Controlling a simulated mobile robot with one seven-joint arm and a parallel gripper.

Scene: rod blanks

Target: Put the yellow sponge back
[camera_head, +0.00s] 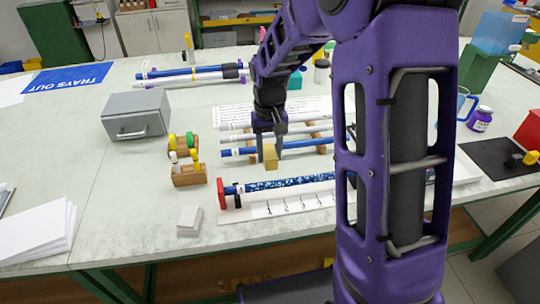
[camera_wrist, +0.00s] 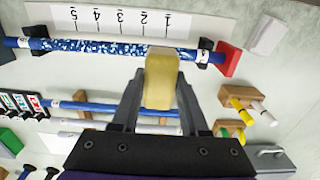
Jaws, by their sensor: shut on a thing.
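The yellow sponge (camera_head: 270,157) is a small block between the fingers of my gripper (camera_head: 269,149). It also shows in the wrist view (camera_wrist: 161,80), gripped from both sides by my gripper (camera_wrist: 160,88). In the wrist view its far end overlaps a blue rod with a white-speckled stretch (camera_wrist: 110,47). In the head view that rod (camera_head: 285,184) lies in front of the sponge, in a holder with a red end stop (camera_head: 221,194). I cannot tell whether the sponge touches anything below it.
Blue and white rods rest on wooden racks (camera_head: 308,143) behind the gripper. Wooden blocks with yellow and green pegs (camera_head: 188,174) and a grey box (camera_head: 136,114) stand left. A numbered strip (camera_head: 295,205) lies along the rod. A small white block (camera_head: 189,221) is front left. My arm hides the right middle.

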